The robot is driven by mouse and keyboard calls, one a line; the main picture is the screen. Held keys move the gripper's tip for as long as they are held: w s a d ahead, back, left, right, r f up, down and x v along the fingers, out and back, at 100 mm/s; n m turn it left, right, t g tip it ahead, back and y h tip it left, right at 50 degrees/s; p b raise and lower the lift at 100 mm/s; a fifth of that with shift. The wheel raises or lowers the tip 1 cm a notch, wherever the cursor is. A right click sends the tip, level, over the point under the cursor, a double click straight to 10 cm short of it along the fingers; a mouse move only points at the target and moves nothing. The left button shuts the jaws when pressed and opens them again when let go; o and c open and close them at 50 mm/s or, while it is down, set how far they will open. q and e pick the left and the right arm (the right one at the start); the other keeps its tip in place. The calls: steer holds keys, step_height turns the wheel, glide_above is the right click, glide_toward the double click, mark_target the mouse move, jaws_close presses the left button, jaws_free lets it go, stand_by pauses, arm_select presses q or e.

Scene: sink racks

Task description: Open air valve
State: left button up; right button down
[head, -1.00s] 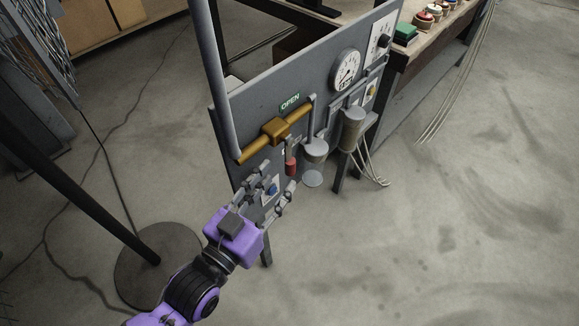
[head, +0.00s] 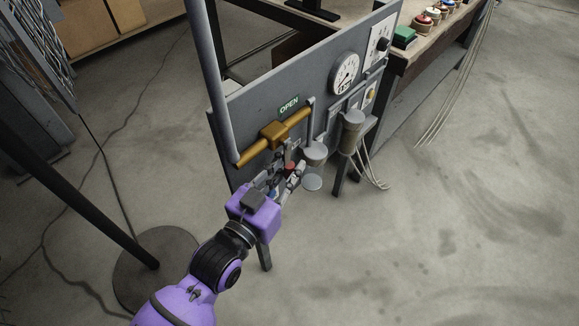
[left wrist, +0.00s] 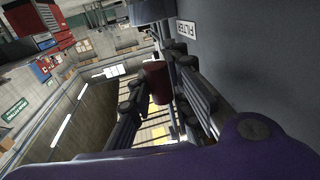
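The air valve (head: 274,133) is a brass block on a brass pipe, fixed to the upright grey panel below a green OPEN sign (head: 289,105). Its lever hangs down and ends in a red grip (head: 290,167), which also shows in the left wrist view (left wrist: 157,82). My left gripper (head: 285,174) is at this red grip. In the left wrist view its fingers (left wrist: 160,105) stand apart, one on each side of the grip. The fingers look open; whether one touches the grip is hard to tell. My right gripper is not in view.
Right of the lever are a grey filter cup (head: 314,153) and another cylinder (head: 352,130), close to my fingers. A gauge (head: 345,73) sits higher on the panel. A dark pole on a round base (head: 158,270) stands at left. The floor at right is clear.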

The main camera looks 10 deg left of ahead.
arm_select(q)
jaws_close()
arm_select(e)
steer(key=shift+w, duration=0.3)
